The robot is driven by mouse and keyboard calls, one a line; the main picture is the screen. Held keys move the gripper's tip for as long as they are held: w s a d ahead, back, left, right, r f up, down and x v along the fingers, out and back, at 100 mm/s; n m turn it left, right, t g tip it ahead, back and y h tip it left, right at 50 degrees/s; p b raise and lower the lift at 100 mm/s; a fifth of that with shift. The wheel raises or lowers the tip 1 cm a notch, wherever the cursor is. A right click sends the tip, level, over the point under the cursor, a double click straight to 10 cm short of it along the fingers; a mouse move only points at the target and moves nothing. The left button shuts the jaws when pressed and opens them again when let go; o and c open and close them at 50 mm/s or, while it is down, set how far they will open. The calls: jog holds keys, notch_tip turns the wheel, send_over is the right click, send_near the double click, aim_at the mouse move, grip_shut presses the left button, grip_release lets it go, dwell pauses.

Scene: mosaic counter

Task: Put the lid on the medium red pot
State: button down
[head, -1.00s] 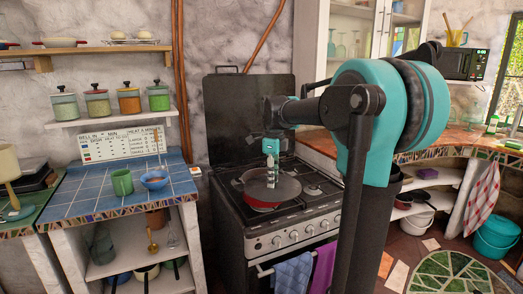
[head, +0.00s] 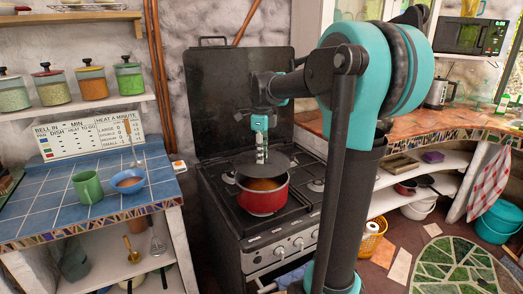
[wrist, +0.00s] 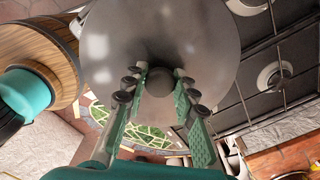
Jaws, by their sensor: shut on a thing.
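The red pot (head: 263,203) stands upright on the left part of the stove top, and brownish contents show through its open front. The dark grey round lid (head: 281,161) hangs from my gripper (head: 261,157) and overlaps the pot's rear rim in the head view. Its exact height above the rim is hard to tell. In the wrist view the lid (wrist: 110,45) fills the upper middle, and my gripper's fingers (wrist: 162,78) close around its dark knob. The pot is not visible in the wrist view, hidden by the lid.
The black stove (head: 240,226) has a raised back cover (head: 225,90) behind the pot. A blue-tiled counter (head: 50,205) with a green mug (head: 88,187) and blue bowl (head: 128,181) is to the left. My arm blocks part of the stove's right side.

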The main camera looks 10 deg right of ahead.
aim_at(262, 166)
jog(key=shift+f, duration=2.1)
jog(key=shift+f, duration=0.5)
dwell(0.3)
jog(key=c, duration=1.1)
grip_release()
jog(key=shift+c, duration=0.2)
jog(key=shift+o, duration=0.4)
jog(key=o, duration=0.4)
jog(key=shift+r, duration=0.1)
jog(key=shift+r, duration=3.4)
